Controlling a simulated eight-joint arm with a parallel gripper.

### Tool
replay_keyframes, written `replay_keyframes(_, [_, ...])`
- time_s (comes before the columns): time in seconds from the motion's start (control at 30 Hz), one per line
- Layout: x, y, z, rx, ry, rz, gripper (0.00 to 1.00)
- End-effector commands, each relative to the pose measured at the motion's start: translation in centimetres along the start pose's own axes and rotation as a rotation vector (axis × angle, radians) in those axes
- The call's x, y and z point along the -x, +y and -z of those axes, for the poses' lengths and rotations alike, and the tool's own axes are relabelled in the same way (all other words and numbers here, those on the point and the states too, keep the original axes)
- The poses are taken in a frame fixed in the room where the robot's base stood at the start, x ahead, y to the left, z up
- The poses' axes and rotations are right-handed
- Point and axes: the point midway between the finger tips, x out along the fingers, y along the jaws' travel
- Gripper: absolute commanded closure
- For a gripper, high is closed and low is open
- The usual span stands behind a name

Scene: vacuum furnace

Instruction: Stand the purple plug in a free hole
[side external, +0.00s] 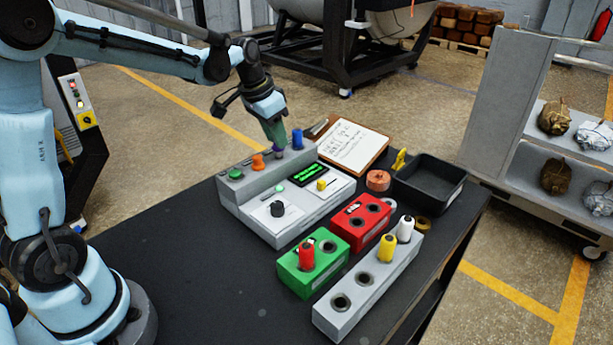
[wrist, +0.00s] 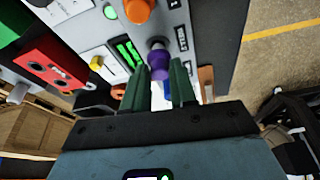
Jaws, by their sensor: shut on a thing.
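The purple plug (side external: 279,148) is in the back row of the grey control console (side external: 240,190), between an orange plug (side external: 258,162) and a blue plug (side external: 297,138). My gripper (side external: 276,136) comes down on it from above and is shut on it. In the wrist view the purple plug (wrist: 159,65) shows between the two green fingers (wrist: 160,85). I cannot tell whether it is still seated. The long grey block (side external: 345,320) has two empty holes at its near end. The red block (side external: 353,237) has two empty holes, and the green block (side external: 312,283) has one.
A red plug (side external: 306,256) stands in the green block. A yellow plug (side external: 386,248) and a white plug (side external: 404,229) stand in the grey block. A black tray (side external: 430,182), a copper piece (side external: 378,180) and a clipboard (side external: 352,145) lie behind. The table's left front is clear.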

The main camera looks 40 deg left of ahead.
Motion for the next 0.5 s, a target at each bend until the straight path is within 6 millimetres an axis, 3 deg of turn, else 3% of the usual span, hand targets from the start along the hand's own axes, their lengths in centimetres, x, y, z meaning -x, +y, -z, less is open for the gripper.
replay_keyframes(0.5, [-0.49, -0.01, -0.12, 0.000, 0.000, 0.000, 1.00])
